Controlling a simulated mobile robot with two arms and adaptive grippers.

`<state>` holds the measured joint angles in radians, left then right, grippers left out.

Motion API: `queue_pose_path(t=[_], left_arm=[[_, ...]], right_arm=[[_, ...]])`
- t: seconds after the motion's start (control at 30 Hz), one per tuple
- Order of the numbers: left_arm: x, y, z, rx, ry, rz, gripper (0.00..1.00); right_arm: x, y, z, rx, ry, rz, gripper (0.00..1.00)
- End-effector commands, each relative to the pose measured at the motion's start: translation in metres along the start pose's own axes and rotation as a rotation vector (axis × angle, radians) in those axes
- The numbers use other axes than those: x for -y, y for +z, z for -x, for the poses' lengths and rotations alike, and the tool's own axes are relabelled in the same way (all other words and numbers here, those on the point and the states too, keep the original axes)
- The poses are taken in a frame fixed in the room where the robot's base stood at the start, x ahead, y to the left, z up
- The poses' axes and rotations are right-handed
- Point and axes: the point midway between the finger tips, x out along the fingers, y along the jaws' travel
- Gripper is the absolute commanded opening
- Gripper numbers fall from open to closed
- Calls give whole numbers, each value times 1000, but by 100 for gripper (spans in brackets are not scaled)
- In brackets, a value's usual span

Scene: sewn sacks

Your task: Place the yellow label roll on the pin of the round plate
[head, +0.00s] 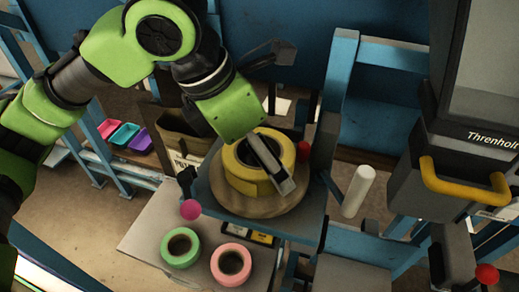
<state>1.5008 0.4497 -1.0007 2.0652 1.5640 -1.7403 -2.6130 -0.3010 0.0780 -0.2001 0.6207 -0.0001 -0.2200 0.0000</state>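The yellow label roll (240,178) lies flat on the round wooden plate (240,207), roughly over its middle. My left gripper (286,186) comes down from the upper left. One dark finger crosses the roll's hole and its right front side. The second finger cannot be made out clearly, so I cannot tell whether the gripper is shut on the roll. The pin of the plate is hidden by the roll and the finger. My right gripper is not in view.
A green roll (180,261) and a pink roll (247,268) lie on a grey surface (152,233) below the plate. A magenta knob (190,209), a red knob (303,152) and a white cylinder (358,190) stand near the plate. A grey machine with a yellow handle (455,190) is at the right.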

Motion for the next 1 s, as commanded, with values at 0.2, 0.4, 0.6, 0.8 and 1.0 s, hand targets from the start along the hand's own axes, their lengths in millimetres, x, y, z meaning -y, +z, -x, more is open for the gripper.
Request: queue_pose_path(t=[0.2, 0.4, 0.6, 0.8, 1.0], left_arm=[[0, 1, 1, 1, 1, 0, 99], [-1, 2, 21, 4, 4, 2, 99], [0, 1, 64, 5, 4, 0, 99], [0, 1, 102, 3, 3, 2, 99], [0, 1, 120, 1, 2, 0, 99]], right_arm=[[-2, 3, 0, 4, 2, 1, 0], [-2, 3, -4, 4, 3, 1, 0], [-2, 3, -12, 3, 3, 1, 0], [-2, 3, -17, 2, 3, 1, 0], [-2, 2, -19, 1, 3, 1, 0]])
